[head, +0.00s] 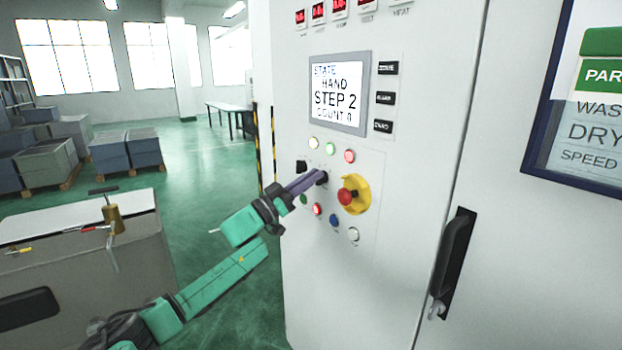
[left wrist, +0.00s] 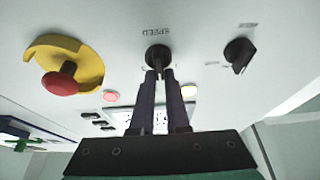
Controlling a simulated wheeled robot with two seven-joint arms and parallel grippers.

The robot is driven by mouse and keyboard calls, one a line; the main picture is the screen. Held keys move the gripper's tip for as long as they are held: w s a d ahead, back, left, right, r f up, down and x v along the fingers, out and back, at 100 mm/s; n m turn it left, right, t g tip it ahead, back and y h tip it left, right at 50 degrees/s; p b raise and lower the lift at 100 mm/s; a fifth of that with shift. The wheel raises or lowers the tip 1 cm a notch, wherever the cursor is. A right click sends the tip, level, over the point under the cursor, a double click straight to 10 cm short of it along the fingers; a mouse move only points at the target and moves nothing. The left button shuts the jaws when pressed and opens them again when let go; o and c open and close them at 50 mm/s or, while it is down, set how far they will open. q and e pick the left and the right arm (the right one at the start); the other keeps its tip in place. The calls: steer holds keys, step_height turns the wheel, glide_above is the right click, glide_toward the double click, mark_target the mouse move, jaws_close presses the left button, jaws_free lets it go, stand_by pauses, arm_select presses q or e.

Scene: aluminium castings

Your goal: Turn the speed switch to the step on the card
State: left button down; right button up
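The speed switch (head: 322,177) is a black knob on the white cabinet's front, left of the red emergency button. In the left wrist view the knob (left wrist: 158,56) sits under the label SPEED. My left gripper (head: 316,180) reaches it from the left, its two dark fingers (left wrist: 158,74) close together on either side of the knob's grip. The fingers partly hide the knob, so its pointer is unclear. The screen (head: 338,95) reads HAND, STEP 2. The card (head: 590,130) at the right shows WASH, DRY and SPEED lines; its right side is cut off. My right gripper is out of view.
The red button on its yellow plate (head: 358,194) stands out close to the right of the switch. Another black selector (left wrist: 238,54) and several lit buttons are nearby. A door handle (head: 453,255) is at lower right. A grey bench (head: 90,270) stands left.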

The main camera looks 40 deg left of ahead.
arm_select(q)
steer(key=shift+f, duration=0.15)
steer(key=m+g+h, duration=0.1)
steer(key=m, duration=0.2)
steer(key=m+h+b, duration=0.1)
steer(key=m, duration=0.2)
steer(key=m+g+h+b, duration=0.1)
steer(key=m+h, duration=0.1)
steer(key=m, duration=0.1)
steer(key=shift+d+g, duration=0.15)
steer(key=shift+g, duration=0.15)
steer(key=shift+d+m+g+h, duration=0.1)
steer(key=shift+m+g+h, duration=0.45)
steer(key=shift+m, duration=1.45)
steer(key=c, duration=0.9)
jaws_free()
